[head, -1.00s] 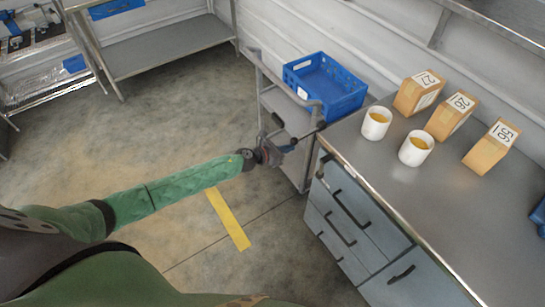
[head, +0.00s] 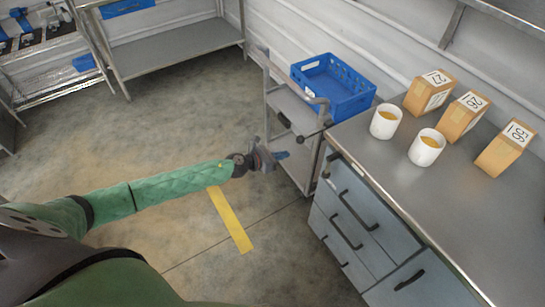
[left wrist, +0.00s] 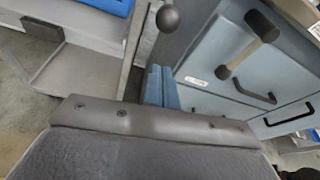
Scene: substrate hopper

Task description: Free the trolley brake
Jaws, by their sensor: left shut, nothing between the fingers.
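The grey trolley (head: 309,165) stands against the left end of the metal bench, upright. A lever with a dark ball knob (head: 328,124) is at its near side; the knob also shows at the top of the left wrist view (left wrist: 168,18). I take this lever as the brake, but no label shows. My left gripper (head: 283,155) is left of the trolley and below the lever, apart from it in the head view. Its blue fingers (left wrist: 162,88) are together, with nothing between them. My right gripper is in neither view.
The bench (head: 455,195), with drawers (head: 355,205), bears two white cups and three numbered boxes. Floor left of the trolley is clear, with a yellow strip (head: 230,220). A metal shelf unit (head: 175,48) stands behind.

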